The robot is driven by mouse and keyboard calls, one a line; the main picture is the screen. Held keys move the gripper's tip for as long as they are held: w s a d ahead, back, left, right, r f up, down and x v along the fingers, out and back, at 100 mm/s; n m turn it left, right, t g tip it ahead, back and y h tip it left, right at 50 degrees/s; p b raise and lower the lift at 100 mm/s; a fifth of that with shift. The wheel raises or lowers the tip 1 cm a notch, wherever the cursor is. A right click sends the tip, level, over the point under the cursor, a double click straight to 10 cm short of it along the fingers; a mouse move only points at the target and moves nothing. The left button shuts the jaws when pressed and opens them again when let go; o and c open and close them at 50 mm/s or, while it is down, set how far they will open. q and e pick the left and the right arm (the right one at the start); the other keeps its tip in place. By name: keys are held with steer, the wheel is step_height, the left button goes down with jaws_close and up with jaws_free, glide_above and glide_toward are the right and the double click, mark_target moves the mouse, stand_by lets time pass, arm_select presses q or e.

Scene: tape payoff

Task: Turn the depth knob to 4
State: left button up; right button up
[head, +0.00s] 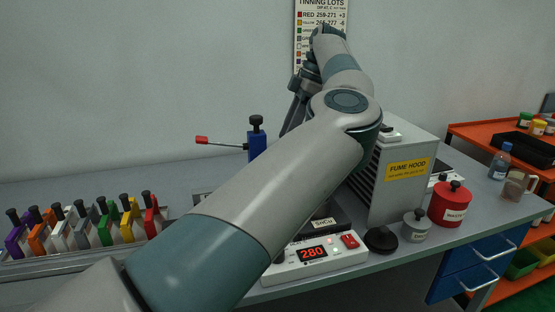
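No knob with a readable depth scale shows. A blue upright device (257,147) stands behind my arm, with a black knob (256,122) on top and a red-tipped lever (202,140) pointing left. I cannot tell whether this is the depth knob; no number on it is legible. My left arm crosses the picture from the lower left and hides much of the bench middle. My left gripper (293,115) points down beyond the arm, right of the blue device and apart from it in the picture. Its fingertips are partly hidden. My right gripper is out of view.
Colored holders with black knobs (103,220) stand in a rack at left. A white unit reading 280 (313,255) sits at the front. The fume hood (398,185), a black round object (380,240), a grey pot (415,226) and a red canister (449,203) stand right.

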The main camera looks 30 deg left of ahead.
arm_select(q)
steer(key=x, duration=0.7)
steer(key=shift+a+f, duration=0.1)
steer(key=shift+f, duration=0.05)
steer(key=shift+c, duration=0.4)
jaws_close()
